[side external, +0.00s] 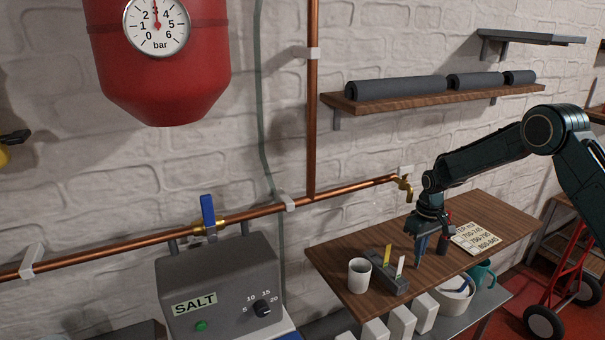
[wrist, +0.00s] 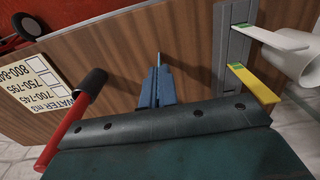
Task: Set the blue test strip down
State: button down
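My gripper (side external: 418,262) points down over the wooden bench, right of the grey strip holder (side external: 392,283). In the wrist view its blue fingers (wrist: 158,68) are together. I cannot make out a separate blue test strip; anything thin between the fingers blends with their colour. The holder also shows in the wrist view (wrist: 233,45). A white strip with a green end (wrist: 272,38) and a yellow strip with a green end (wrist: 254,83) stand in it, apart from my gripper.
A white cup (side external: 359,275) stands left of the holder. A printed water chart (side external: 477,239) lies on the wooden bench (side external: 508,226) right of my gripper. A red rod with a black end (wrist: 92,84) is beside my fingers. A brass tap (side external: 404,187) is above the bench's back edge.

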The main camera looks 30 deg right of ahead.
jog(key=shift+f, duration=0.1)
jog(key=c, duration=2.1)
grip_release()
jog(key=o, duration=0.4)
notch_tip(320, 180, up, 12)
